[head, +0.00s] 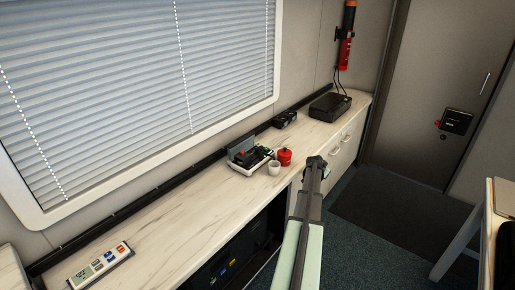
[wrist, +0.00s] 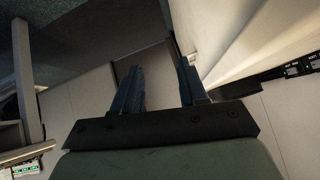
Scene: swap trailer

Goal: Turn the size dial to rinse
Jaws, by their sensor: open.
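I cannot make out a size dial or any rinse marking in either view. A small black device with a grey back (head: 245,155) sits in a white tray on the counter, too small here to tell its controls. My gripper (head: 317,161) is at the counter's front edge, right of the red canister and the white cup. In the wrist view my gripper (wrist: 158,72) shows two dark fingers apart with nothing held between them. It touches no dial that I can see.
The counter (head: 180,215) holds a white cup (head: 274,168), a red canister (head: 285,156), a black box (head: 330,106) and a keypad-like handset (head: 101,266). Dark equipment (head: 228,268) sits beneath. A grey door (head: 440,90) is at the back right. The counter's middle left is clear.

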